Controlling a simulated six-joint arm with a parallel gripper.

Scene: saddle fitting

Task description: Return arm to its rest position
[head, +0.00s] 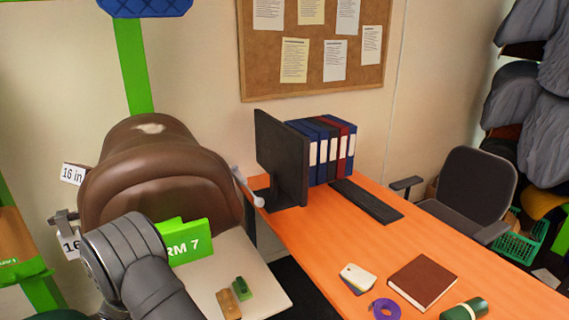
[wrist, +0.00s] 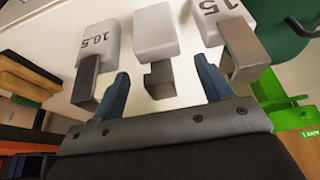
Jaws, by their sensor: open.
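My arm (head: 140,265) rises at the lower left of the head view, in front of the brown saddle (head: 160,185) and the pale table. My gripper shows in the wrist view (wrist: 161,68), with its two blue-grey fingers spread apart and nothing clamped between them. A white block with a grey metal end (wrist: 155,35) shows between and beyond the fingers; whether they touch it I cannot tell. The gripper's fingers cannot be made out in the head view.
Blocks marked 16.5 (wrist: 97,45) and 15 (wrist: 222,20) flank the middle block. A green sign (head: 185,242) and brush (head: 242,288) are near my arm. A monitor (head: 282,155) and brown book (head: 426,282) are on the orange desk (head: 340,240).

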